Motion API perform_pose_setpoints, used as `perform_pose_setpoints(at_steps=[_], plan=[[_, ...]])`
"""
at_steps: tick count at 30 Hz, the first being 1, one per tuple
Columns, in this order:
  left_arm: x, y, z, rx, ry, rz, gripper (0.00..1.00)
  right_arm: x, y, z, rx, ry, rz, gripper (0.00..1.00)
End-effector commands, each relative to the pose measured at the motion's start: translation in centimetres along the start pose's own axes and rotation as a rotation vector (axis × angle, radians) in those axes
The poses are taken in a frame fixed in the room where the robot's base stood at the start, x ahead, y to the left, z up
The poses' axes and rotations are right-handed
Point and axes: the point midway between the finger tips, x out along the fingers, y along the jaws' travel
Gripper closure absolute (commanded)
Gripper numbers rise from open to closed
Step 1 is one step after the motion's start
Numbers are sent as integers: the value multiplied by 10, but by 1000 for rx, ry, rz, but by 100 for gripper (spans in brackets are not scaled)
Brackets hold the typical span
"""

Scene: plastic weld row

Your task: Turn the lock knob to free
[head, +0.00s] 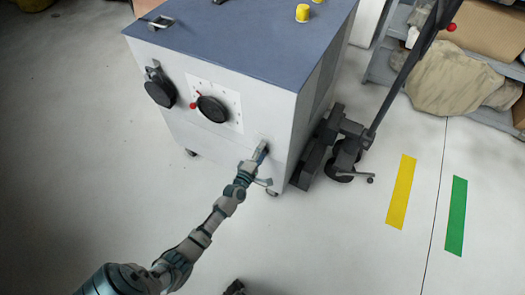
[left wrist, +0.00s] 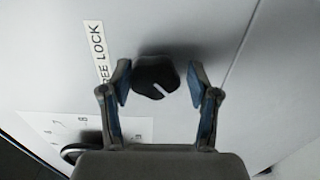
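The lock knob (left wrist: 153,72) is a black round knob with a notch in its near edge, on the grey cabinet face. A white label (left wrist: 97,52) beside it reads "...EE LOCK", its start partly cut off. My left gripper (left wrist: 158,84) is open, one finger on each side of the knob, with visible gaps to it. In the head view, my left gripper (head: 261,152) is at the lower right of the cabinet front and largely hides the knob. A dark piece at the bottom edge, probably my right gripper (head: 235,288), barely shows.
The cabinet (head: 205,80) has a blue top with yellow caps (head: 303,13). Its front carries a dial (head: 211,109) with a red pointer and a black round part (head: 160,92). A dark wheeled stand (head: 345,150) is close on the right. The floor in front is clear.

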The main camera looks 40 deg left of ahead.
Motion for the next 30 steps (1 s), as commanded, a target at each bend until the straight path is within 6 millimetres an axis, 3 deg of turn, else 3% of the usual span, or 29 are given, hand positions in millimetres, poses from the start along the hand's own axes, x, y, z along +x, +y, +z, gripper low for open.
perform_pose_setpoints(at_steps=[9,13,24,30], plan=[[0,3,0,1,0,5,27,-1,0,0,0,-4,3,60],[-9,2,1,0,0,5,27,-1,0,-3,0,-1,1,60],[-86,-1,0,0,0,1,27,0,-1,-3,0,1,-1,60],[-113,-1,-1,0,0,2,27,0,-1,-2,0,1,-1,60]])
